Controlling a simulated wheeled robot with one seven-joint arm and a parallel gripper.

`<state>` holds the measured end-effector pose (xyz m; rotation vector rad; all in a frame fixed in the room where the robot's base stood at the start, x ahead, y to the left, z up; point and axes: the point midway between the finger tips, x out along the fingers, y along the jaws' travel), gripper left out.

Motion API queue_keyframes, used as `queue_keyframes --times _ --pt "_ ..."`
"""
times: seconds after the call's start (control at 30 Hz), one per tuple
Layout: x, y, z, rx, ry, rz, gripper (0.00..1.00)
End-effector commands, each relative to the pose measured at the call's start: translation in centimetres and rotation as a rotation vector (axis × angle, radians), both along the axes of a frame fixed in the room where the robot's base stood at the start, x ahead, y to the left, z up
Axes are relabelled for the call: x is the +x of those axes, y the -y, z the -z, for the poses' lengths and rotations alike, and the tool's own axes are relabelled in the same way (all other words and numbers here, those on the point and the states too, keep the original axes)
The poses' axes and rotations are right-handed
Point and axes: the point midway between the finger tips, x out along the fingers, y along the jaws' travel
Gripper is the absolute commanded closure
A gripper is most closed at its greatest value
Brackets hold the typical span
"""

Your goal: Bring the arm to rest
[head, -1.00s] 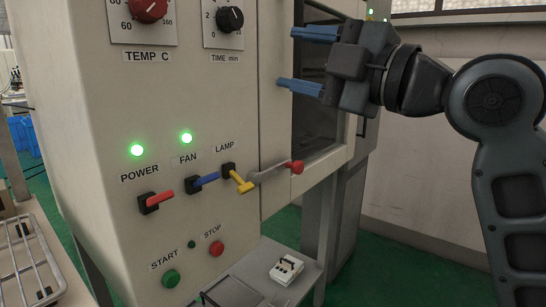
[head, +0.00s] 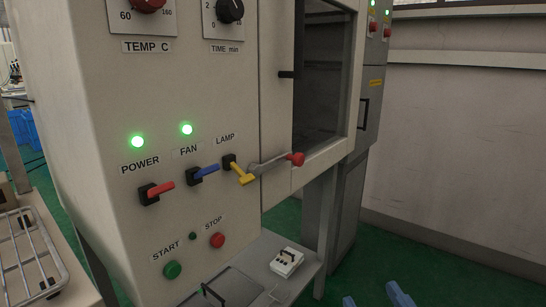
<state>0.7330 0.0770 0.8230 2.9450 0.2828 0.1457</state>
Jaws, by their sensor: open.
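My gripper (head: 373,301) shows only as two blue fingertips at the bottom edge, right of centre. They are apart with nothing visible between them. The rest of my arm is out of view. The fingertips are clear of the control cabinet (head: 85,110) and in front of the green floor.
The cabinet carries a red POWER lever (head: 160,192), a blue FAN lever (head: 205,173), a yellow LAMP lever (head: 240,173), a green START button (head: 172,270) and a red STOP button (head: 217,240). A red-knobbed handle (head: 296,159) sticks out by the window. A shelf (head: 262,253) holds a small white box (head: 286,262).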

Motion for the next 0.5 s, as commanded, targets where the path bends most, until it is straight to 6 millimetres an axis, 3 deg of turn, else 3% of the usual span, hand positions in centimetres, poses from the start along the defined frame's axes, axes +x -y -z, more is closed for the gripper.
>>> queue_keyframes --times 0.03,0.2,0.5 --pt "-1.7 0.3 1.6 0.023 -0.035 0.020 0.42" --pt "-7.1 2.0 5.4 0.087 -0.117 0.093 0.42" --pt "-17.6 4.6 9.3 0.146 -0.238 0.187 0.42"
